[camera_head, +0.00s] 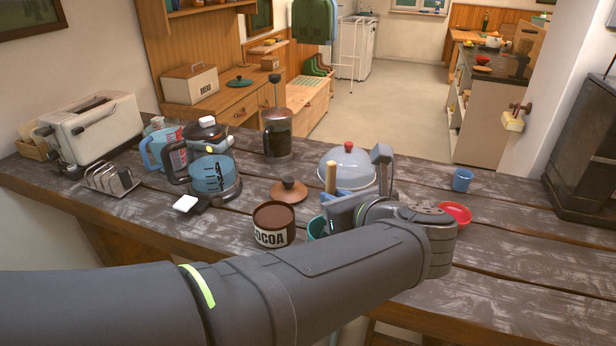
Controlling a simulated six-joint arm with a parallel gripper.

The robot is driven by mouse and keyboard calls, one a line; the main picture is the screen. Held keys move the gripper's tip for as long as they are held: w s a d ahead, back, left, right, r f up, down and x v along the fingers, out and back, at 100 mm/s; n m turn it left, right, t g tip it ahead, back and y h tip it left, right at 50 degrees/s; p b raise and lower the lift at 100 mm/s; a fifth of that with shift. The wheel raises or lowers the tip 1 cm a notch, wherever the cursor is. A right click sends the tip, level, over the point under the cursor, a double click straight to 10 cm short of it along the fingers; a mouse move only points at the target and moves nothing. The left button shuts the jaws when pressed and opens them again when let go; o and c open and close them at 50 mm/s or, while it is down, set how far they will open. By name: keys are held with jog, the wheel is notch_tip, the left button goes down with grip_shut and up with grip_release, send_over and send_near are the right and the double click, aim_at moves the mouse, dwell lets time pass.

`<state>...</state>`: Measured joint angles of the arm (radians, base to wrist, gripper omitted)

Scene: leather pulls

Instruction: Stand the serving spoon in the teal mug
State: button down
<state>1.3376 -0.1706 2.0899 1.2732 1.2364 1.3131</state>
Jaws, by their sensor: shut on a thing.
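The serving spoon's light wooden handle (330,178) stands upright just above my gripper (337,203). My gripper is shut on the spoon; its fingers are largely hidden by its own body and wrist. The teal mug (316,229) is just below and left of the gripper, to the right of the cocoa tin. Only the mug's left side and part of its rim show; my arm covers the rest. The spoon's lower end is hidden, so I cannot tell whether it is inside the mug or above it.
An open cocoa tin (273,226) stands left of the mug, with a brown lid (289,191) behind it. A grey dome with a red knob (346,166) is behind the gripper. A glass carafe (213,178) stands left. A red bowl (457,212) and blue cup (462,180) are right.

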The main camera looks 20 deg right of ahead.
jog(key=c, duration=1.3)
grip_release()
jog(key=shift+c, duration=0.2)
jog(key=shift+s, duration=0.1)
jog(key=v, duration=1.7)
jog(key=x, duration=1.5)
